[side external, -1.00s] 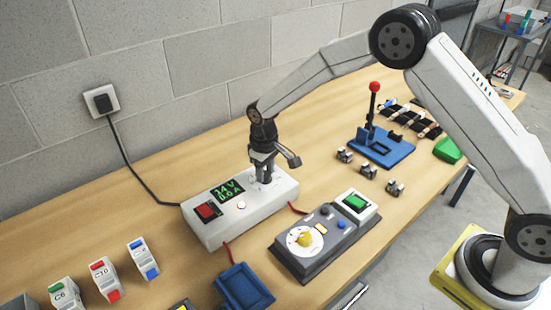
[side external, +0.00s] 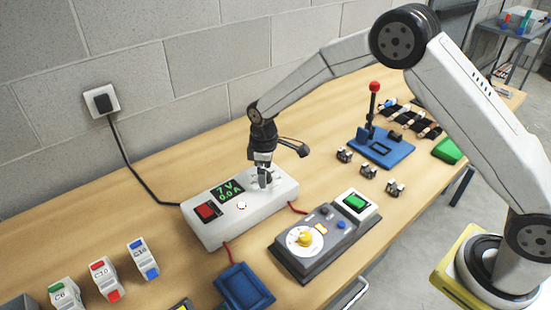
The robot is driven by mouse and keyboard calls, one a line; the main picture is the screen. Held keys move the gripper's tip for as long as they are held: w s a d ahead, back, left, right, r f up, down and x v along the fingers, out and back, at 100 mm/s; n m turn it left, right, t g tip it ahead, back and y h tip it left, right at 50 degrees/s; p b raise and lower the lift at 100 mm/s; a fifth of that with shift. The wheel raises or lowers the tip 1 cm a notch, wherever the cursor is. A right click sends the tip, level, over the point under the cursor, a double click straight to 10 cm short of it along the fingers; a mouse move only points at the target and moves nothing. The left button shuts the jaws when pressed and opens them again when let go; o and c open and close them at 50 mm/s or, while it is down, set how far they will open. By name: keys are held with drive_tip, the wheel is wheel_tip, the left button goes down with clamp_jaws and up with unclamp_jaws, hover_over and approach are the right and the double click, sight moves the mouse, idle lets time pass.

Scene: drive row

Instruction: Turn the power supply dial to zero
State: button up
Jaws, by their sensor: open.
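The white power supply (side external: 230,228) lies on the bench with a red switch (side external: 207,211) and a green display (side external: 227,191) reading 7 V and 0.0 A. My gripper (side external: 265,184) points down at the right part of its top face, where the dial is. The fingers hide most of the dial, so its pointer cannot be read. The gripper is open, with its fingertips at the dial; whether they touch it I cannot tell.
A grey tester with a yellow knob (side external: 305,238) and a green button (side external: 355,202) stands to the right. A blue tray (side external: 244,288) is in front. A blue stand with a red-topped lever (side external: 381,147) is behind right. Breakers (side external: 105,281) stand at left.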

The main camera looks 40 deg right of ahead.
drive_tip(key=shift+r, duration=0.1)
drive_tip(key=shift+r, duration=3.4)
drive_tip(key=shift+r+m, duration=1)
drive_tip(key=shift+m, duration=0.4)
drive_tip(key=shift+f, duration=0.15)
drive_tip(key=shift+f, duration=2.9)
drive_tip(key=shift+m, duration=1.4)
drive_tip(key=shift+f, duration=0.15)
